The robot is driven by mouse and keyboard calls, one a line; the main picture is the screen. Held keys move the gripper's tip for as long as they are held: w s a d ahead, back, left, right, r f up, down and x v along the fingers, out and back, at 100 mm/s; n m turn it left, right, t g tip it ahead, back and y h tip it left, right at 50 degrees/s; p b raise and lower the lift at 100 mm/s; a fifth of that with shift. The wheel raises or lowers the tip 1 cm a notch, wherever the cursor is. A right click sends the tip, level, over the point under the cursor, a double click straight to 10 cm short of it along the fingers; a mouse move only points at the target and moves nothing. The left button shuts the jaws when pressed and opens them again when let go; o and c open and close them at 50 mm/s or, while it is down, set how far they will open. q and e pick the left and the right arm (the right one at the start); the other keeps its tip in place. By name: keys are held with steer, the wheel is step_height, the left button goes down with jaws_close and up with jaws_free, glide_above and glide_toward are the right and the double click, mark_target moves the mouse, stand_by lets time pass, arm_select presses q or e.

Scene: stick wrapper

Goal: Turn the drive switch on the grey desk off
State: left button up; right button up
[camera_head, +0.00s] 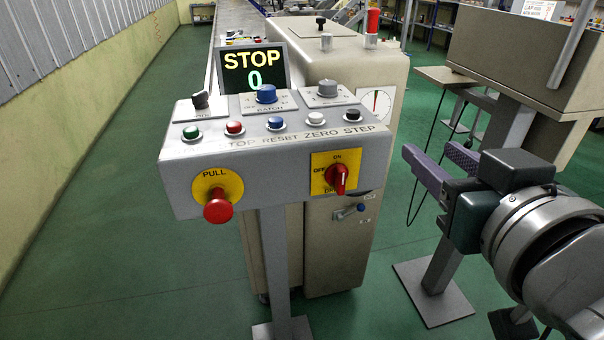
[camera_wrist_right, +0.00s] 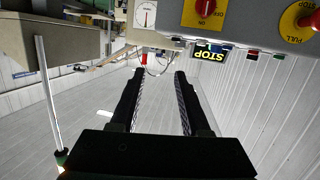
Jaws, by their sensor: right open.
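The grey desk (camera_head: 275,165) is a sloped control panel on a post. The drive switch (camera_head: 338,178) is a red rotary knob on a yellow plate at the right of the desk's front face. ON is printed above the knob and OFF to its left. The knob stands roughly upright, in line with ON. The switch also shows upside down at the top of the right wrist view (camera_wrist_right: 206,8). My right gripper (camera_head: 428,158) is open and empty, to the right of the desk and apart from the switch. Its two fingers also show in the right wrist view (camera_wrist_right: 159,75). My left gripper is not in view.
A red PULL mushroom button (camera_head: 218,207) sits left on the desk's front. Coloured push buttons and knobs line the top. A display (camera_head: 252,69) reads STOP 0. A beige cabinet (camera_head: 335,235) stands behind; a beige machine (camera_head: 515,50) is at right. Green floor is clear at left.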

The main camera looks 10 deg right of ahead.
mark_target(344, 175)
steer(key=w+a+f+n+t+y+b, duration=0.2)
steer(key=a+f+b, duration=0.2)
steer(key=f+b, duration=0.55)
steer(key=shift+t+y, duration=0.3)
steer(key=shift+y, duration=0.2)
steer(key=w, duration=0.7)
steer(key=w+a+f, duration=0.1)
steer(key=w, duration=0.2)
steer(key=shift+w+a+f+b, duration=0.1)
steer(key=shift+w+b, duration=0.05)
steer(key=shift+b, duration=0.2)
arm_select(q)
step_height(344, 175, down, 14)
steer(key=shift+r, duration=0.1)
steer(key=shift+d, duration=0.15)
arm_select(e)
jaws_close()
